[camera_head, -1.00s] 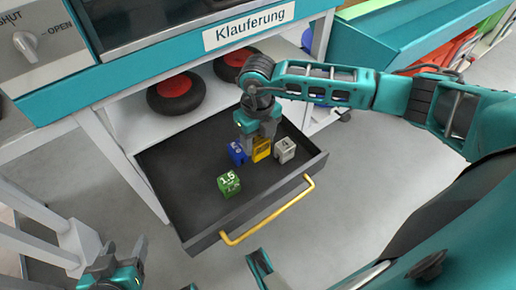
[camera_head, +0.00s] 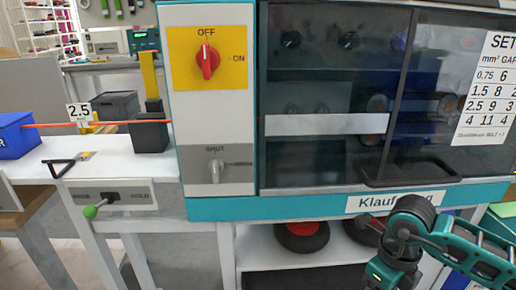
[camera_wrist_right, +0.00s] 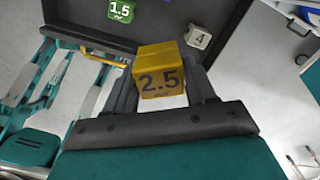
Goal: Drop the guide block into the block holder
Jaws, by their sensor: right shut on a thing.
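My right gripper (camera_wrist_right: 160,82) is shut on a yellow guide block (camera_wrist_right: 160,76) marked 2.5, seen in the right wrist view. A dark block-shaped fixture (camera_head: 150,134) with a yellow upright stands on the white bench at the left, by a 2.5 sign (camera_head: 78,112). It may be the block holder; I cannot tell. My left gripper is not in view.
A green 1.5 block (camera_wrist_right: 121,10) and a white 4 block (camera_wrist_right: 198,37) lie in the drawer. A machine with a red knob (camera_head: 207,62) fills the middle.

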